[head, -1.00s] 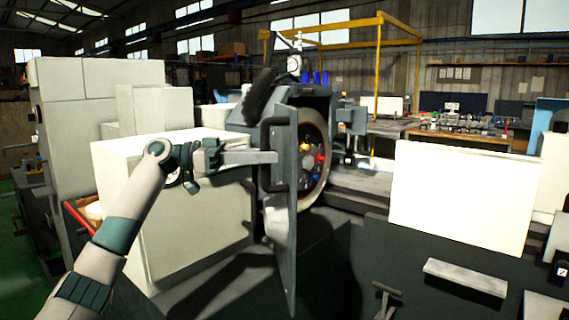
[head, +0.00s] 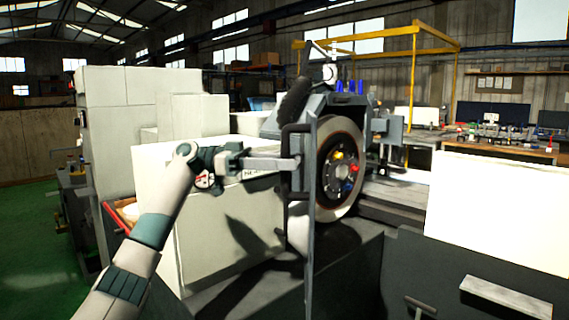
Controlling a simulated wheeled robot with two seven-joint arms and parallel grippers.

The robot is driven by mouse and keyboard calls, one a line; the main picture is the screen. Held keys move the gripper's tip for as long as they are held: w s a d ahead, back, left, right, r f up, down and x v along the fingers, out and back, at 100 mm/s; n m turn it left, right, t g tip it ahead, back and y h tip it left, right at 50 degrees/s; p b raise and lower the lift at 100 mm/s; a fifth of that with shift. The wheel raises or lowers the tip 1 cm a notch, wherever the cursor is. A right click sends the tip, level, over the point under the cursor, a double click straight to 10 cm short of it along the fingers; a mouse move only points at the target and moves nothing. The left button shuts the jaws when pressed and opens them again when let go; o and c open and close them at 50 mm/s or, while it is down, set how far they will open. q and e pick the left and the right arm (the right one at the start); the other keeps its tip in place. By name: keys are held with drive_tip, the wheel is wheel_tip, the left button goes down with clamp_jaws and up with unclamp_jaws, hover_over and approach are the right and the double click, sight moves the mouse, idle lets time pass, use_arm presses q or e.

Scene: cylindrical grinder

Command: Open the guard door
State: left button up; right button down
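The guard door (head: 311,215) is a thin grey plate, seen almost edge-on, standing out in front of the grinding wheel (head: 341,165). Its dark bar handle (head: 286,185) is on the left side of the plate. My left gripper (head: 290,164) reaches in from the left, with its fingers at the upper part of this handle; they appear shut on it, though the far finger is hidden. The wheel, with coloured parts at its hub, is uncovered to the right of the door. My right gripper is not in view.
A white machine housing (head: 225,225) stands behind and below my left forearm. A large white panel (head: 500,208) is at the right, with a grey block (head: 505,297) and a T-shaped handle (head: 420,304) on the dark front. Green floor (head: 40,240) is clear at far left.

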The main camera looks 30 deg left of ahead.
use_arm(q)
drive_tip(key=shift+a, duration=0.1)
